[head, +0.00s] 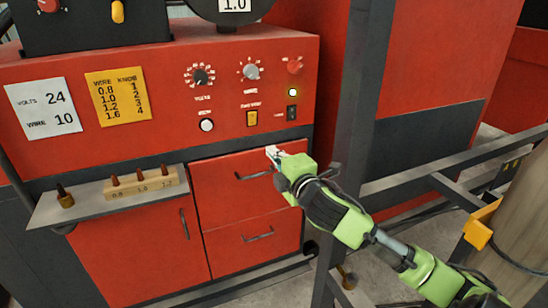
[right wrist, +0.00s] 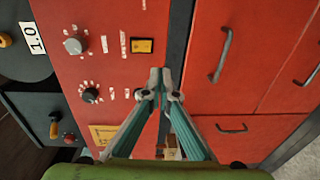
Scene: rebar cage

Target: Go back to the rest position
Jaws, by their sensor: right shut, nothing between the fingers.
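My right gripper (head: 274,153) shows in the head view in front of the red machine (head: 150,140), near the handle of its upper drawer (head: 230,197). In the right wrist view the right gripper (right wrist: 159,80) has its fingertips together with nothing between them. It points at the machine front, by the dark strip between the control panel and the drawers. From these views I cannot tell whether it touches the machine. My left gripper is not in either view.
The panel carries knobs (head: 251,71) and switches. A grey shelf (head: 95,208) sticks out at the left with a wooden block (head: 140,186) of tips. A dark post (head: 350,110) and rails (head: 450,165) stand close beside my right arm. An orange clamp (head: 481,225) sits at the right.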

